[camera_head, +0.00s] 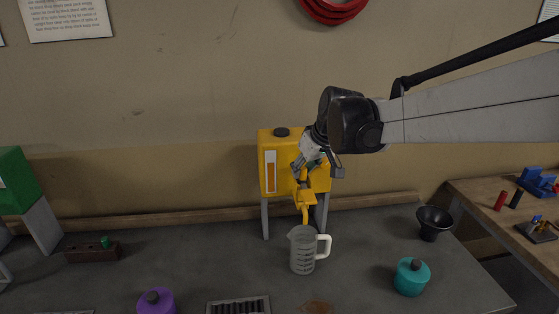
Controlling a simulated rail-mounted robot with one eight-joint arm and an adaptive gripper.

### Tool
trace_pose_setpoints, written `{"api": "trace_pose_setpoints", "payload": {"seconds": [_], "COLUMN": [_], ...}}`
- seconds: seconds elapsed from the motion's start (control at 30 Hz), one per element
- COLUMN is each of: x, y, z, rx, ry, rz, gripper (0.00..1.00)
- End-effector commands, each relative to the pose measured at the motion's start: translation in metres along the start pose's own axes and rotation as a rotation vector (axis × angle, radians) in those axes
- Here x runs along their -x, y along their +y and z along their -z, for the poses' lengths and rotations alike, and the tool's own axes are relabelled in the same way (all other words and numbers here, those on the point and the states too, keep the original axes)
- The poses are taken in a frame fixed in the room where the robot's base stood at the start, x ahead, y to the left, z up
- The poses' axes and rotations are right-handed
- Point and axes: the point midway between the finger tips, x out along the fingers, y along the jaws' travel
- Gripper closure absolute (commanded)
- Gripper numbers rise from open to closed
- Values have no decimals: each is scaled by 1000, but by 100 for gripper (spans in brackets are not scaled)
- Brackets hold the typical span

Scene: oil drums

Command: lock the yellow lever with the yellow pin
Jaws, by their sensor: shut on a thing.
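A yellow drum (268,182) stands on grey legs on the dark table. Its yellow spout (305,212) points down at the front. The yellow lever (303,186) is above the spout, partly covered by my gripper. My gripper (302,168) is at the drum's front, close to the lever, and is shut on a small yellow part, most likely the yellow pin, which the fingers mostly hide. I cannot tell whether the pin is in the lever.
A clear measuring jug (302,256) stands under the spout. A brown block with a green piece (93,252) and a green drum (16,183) are at left. A purple container (156,302), teal container (411,277) and black funnel (434,222) stand around.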

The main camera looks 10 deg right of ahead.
Motion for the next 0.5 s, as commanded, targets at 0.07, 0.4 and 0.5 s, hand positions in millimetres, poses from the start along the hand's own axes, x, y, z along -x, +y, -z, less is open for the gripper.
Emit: {"api": "trace_pose_setpoints", "payload": {"seconds": [0.07, 0.4, 0.5], "x": [0, 0, 2], "y": [0, 0, 0], "z": [0, 0, 0], "rx": [0, 0, 0], "ry": [0, 0, 0], "rz": [0, 0, 0], "gripper": [74, 58, 58]}}
